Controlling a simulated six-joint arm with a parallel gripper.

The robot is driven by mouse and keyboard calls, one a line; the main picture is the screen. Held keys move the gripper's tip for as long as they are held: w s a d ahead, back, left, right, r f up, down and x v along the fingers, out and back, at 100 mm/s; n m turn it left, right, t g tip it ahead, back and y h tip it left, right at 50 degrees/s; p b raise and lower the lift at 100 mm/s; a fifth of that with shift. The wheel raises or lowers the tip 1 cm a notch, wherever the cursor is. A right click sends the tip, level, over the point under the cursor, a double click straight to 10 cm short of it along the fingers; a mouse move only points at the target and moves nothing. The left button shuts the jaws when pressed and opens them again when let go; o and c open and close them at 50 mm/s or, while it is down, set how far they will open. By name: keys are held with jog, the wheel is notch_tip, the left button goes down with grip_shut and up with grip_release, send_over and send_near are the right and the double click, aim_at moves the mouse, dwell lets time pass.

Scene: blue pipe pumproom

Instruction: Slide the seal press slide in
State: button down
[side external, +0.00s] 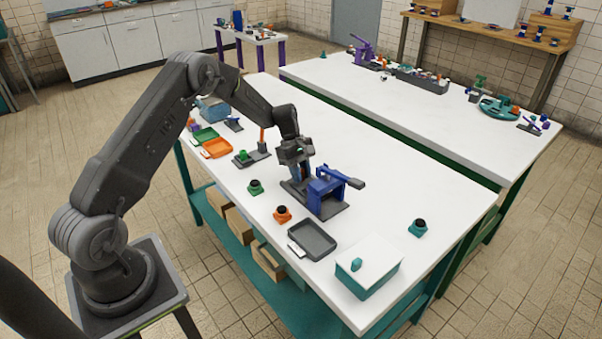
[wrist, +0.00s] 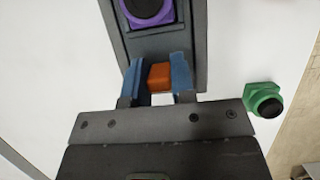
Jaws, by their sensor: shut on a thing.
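The seal press is a blue frame with a lever (side external: 328,187) on a dark grey base, near the middle of the table in the side external view. My gripper (side external: 298,172) is at the left end of that base, pointing down. In the wrist view my gripper (wrist: 159,80) has its blue fingers shut on the small orange handle (wrist: 160,77) of the slide. A purple ring with a dark centre (wrist: 146,10) sits ahead of the handle on the grey slide or its track (wrist: 186,38). My fingers hide the handle in the side external view.
A green fitting (side external: 255,187) and an orange fitting (side external: 282,215) stand near the press. A grey tray (side external: 313,241) and a teal-sided box with a white lid (side external: 368,268) are in front. A teal fitting (side external: 418,228) stands right, with bare tabletop around it.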

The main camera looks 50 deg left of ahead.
jog(key=shift+d, duration=2.55)
jog(key=c, duration=1)
grip_release()
jog(key=shift+o, duration=0.2)
jog(key=shift+a, duration=0.1)
jog(key=v, duration=1.3)
jog(key=shift+a+r, duration=0.15)
jog(key=shift+r, duration=0.15)
